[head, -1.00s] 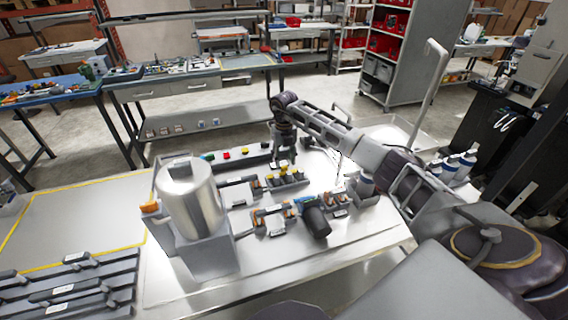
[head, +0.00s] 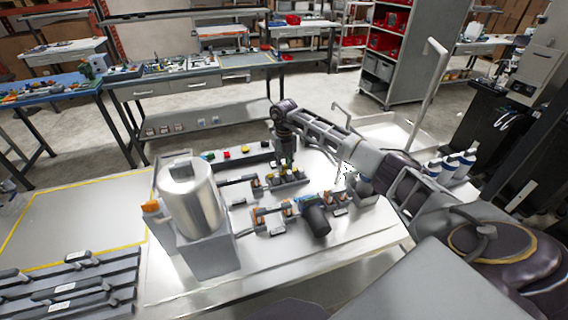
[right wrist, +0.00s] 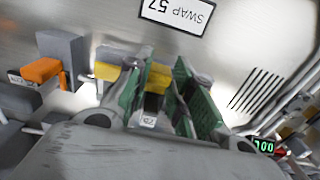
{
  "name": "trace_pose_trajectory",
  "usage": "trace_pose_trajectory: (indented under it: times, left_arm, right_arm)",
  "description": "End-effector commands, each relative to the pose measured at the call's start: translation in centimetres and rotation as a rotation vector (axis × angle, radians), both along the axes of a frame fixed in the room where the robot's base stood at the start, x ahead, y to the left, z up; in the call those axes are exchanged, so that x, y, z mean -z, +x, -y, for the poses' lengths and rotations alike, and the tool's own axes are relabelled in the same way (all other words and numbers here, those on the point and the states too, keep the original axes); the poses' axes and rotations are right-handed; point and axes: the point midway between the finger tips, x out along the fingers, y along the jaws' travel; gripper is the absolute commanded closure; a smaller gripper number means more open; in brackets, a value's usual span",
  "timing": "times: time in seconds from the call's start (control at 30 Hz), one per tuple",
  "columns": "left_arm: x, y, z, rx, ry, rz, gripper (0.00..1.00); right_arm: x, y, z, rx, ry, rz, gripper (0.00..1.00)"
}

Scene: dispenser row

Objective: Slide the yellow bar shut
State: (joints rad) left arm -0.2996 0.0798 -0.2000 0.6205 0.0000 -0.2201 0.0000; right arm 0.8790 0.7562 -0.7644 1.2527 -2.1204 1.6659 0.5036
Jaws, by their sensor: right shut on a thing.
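The yellow bar (head: 270,181) sits on a low grey fixture in the middle of the bench; it also shows in the right wrist view (right wrist: 105,72). My right gripper (head: 287,170) reaches down onto it from above. In the right wrist view the gripper's green-padded fingers (right wrist: 158,76) stand on either side of a yellow part and are shut on it. The fingers hide part of the bar, and how far it has slid is hard to tell.
A shiny metal canister (head: 190,198) stands on the left of the bench. A panel with coloured buttons (head: 228,152) is behind. A "SWAP 57" label (right wrist: 178,13) lies flat near the fingers.

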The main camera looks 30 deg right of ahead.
Motion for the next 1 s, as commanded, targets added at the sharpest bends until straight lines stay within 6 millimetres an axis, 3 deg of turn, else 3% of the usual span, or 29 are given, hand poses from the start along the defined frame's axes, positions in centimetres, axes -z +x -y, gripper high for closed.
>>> trace_pose_trajectory:
  times: [0.83,0.87,1.0]
  left_arm:
    - [-0.3,-0.1,0.0,0.000,0.000,-0.001,0.60]
    - [-0.3,-0.1,0.0,0.000,0.000,-0.001,0.60]
    - [-0.3,0.0,0.0,0.000,0.000,-0.001,0.60]
  right_arm:
    - [0.1,-1.2,-0.3,0.000,0.000,-0.006,1.00]
    - [0.1,-1.2,-0.3,0.000,0.000,-0.006,0.76]
    - [0.1,-1.2,-0.3,0.000,0.000,-0.005,0.58]
